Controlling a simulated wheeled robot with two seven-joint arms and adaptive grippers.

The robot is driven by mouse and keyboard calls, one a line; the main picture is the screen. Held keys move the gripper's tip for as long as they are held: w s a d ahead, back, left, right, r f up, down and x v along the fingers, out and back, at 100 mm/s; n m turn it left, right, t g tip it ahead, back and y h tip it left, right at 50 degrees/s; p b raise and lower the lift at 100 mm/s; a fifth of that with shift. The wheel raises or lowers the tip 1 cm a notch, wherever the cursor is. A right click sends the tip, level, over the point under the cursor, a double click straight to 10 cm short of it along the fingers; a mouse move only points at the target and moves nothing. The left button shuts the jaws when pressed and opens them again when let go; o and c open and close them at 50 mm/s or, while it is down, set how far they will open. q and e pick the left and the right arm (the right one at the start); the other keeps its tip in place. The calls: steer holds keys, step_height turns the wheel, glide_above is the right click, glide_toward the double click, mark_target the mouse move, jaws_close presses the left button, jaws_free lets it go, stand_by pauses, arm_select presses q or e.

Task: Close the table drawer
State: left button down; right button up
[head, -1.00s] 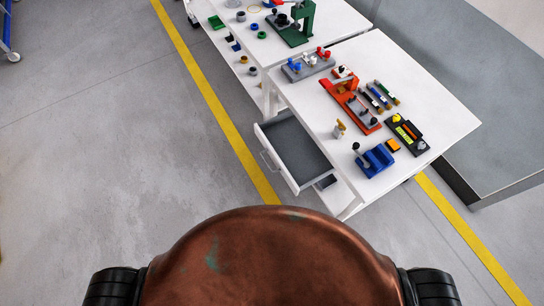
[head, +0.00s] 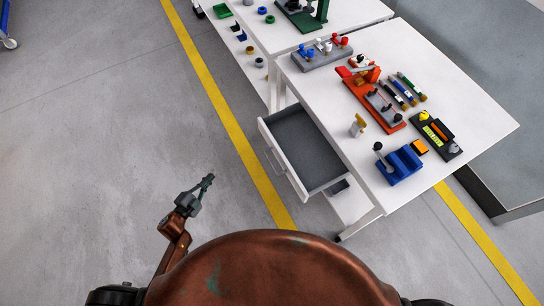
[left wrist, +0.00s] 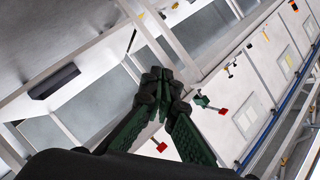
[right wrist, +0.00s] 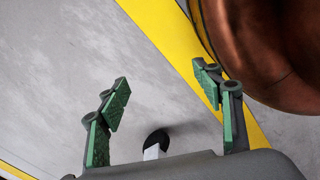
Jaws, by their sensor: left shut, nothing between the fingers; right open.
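The table drawer (head: 312,148) is pulled out from the left side of the white table (head: 462,112). It is grey inside and looks empty, with a white front and a bar handle (head: 274,160). My left gripper (head: 208,181) is shut and empty over the floor, to the lower left of the drawer and apart from it. Its dark green fingers also show closed together in the left wrist view (left wrist: 158,78). My right gripper (right wrist: 163,90) is open and empty above the floor in the right wrist view; the head view does not show it.
On the table stand a blue fixture (head: 400,166), a red fixture (head: 375,98), a grey rack (head: 322,52) and several tools. A second white table (head: 262,30) adjoins at the back. Floor left of the drawer, crossed by a yellow line (head: 222,105), is clear.

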arm_select(q)
steer(key=w+d+r+m+g+h+b, duration=0.1)
steer(key=w+d+r+m+h+b, duration=0.1)
steer(key=d+r+m+h+b, duration=0.4)
steer(key=m+g+h+b, duration=0.1)
steer(key=m+g+h, duration=0.25)
steer(key=m, duration=0.55)
glide_toward(278, 153)
steer(key=shift+n, duration=0.3)
steer(key=b+x, duration=0.1)
steer(key=x, duration=0.1)
steer(key=b+x, duration=0.2)
steer(key=x, duration=0.1)
steer(key=shift+s+d+r, duration=0.1)
steer(key=shift+d+r, duration=0.1)
steer(key=shift+r, duration=0.05)
steer(key=shift+x, duration=0.8)
arm_select(e)
steer(key=w+a+r, duration=0.2)
steer(key=w+r, duration=0.2)
steer(key=w, duration=0.2)
steer(key=shift+a+g, duration=0.15)
steer(key=shift+g, duration=0.25)
steer(key=shift+w, duration=0.1)
